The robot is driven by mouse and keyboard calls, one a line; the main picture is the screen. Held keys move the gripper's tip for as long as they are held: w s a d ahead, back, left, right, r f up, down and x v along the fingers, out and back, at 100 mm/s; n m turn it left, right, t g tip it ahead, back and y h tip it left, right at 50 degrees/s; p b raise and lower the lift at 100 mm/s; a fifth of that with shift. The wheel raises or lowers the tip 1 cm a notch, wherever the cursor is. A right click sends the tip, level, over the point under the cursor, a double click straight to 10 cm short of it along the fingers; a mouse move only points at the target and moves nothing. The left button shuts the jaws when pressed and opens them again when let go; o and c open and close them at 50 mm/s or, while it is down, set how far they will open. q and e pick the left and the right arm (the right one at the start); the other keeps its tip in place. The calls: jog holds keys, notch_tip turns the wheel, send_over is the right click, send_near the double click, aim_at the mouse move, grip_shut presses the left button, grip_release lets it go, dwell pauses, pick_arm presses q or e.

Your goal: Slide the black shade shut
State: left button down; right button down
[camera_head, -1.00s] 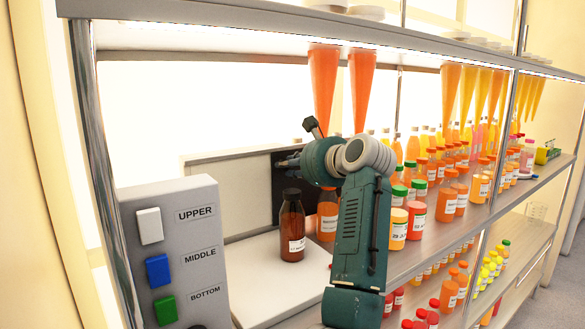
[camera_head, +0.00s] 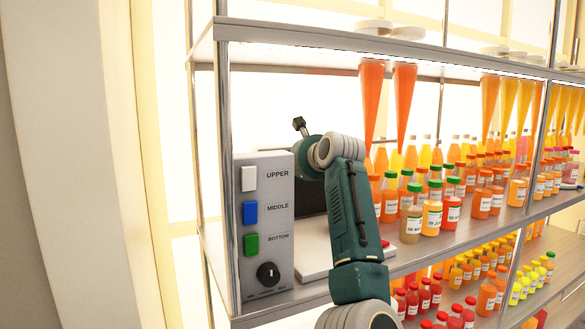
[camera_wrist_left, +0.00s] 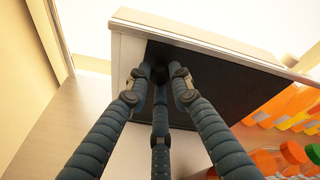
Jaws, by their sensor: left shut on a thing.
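The black shade (camera_wrist_left: 215,85) fills most of the pale-framed front (camera_wrist_left: 135,50) of a box in the left wrist view. Its left edge lies close to the frame's left side. My left gripper (camera_wrist_left: 159,78) has its three fingers closed together on a small dark knob at the shade's upper left. In the head view, part of the shade (camera_head: 309,199) shows between the grey control box and my left arm, which hides the rest along with the fingers. My right gripper is out of view.
The grey control box (camera_head: 266,222) with white, blue and green buttons and a dial stands left of the shade. Many juice bottles (camera_head: 432,215) crowd the shelf right of my arm. Orange cones (camera_head: 372,105) hang above. A pale board (camera_head: 318,250) lies before the shade.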

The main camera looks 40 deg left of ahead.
pick_arm(q)
jog(key=shift+w+f, duration=0.1)
jog(key=shift+f, duration=0.05)
jog(key=c, duration=1.5)
grip_release()
jog(key=shift+c, duration=0.2)
jog(key=v, duration=1.2)
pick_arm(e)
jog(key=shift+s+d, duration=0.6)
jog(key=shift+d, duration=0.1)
